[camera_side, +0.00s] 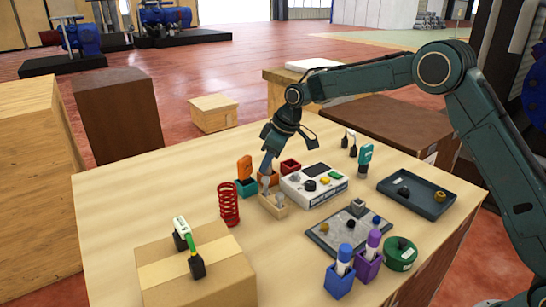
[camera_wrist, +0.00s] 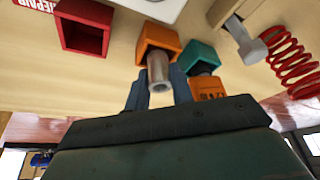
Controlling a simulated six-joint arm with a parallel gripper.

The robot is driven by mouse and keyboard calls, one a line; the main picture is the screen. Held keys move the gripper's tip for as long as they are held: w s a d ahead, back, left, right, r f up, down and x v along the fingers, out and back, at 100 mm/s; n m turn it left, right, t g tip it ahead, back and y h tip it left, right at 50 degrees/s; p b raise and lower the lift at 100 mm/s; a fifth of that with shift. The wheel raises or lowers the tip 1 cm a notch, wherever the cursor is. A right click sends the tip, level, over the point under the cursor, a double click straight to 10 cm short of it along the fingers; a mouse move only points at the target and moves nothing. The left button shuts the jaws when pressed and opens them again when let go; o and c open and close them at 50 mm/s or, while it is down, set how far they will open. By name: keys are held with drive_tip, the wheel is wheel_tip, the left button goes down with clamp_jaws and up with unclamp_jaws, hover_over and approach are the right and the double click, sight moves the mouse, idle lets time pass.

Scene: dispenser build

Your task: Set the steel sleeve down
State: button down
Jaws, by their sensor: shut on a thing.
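The steel sleeve (camera_wrist: 159,72) is a short grey hollow cylinder in the wrist view. My gripper (camera_wrist: 158,92) is shut on it, with one dark finger on each side. The sleeve's far end overlaps the opening of a small orange box (camera_wrist: 158,40); I cannot tell whether it is inside the box or above it. In the side view my gripper (camera_side: 268,163) points down over the orange box (camera_side: 268,178), and I cannot make out the sleeve there.
A red spring (camera_side: 229,205) stands to the left. The far-left tabletop is clear.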

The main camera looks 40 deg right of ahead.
drive_tip(key=shift+f, duration=0.7)
drive_tip(key=c, duration=1.2)
unclamp_jaws()
drive_tip(key=shift+s+f, duration=0.1)
drive_tip(key=shift+a, duration=0.1)
drive_tip(key=shift+r, duration=0.4)
drive_tip(key=v, duration=1.2)
drive_tip(key=shift+r, duration=0.4)
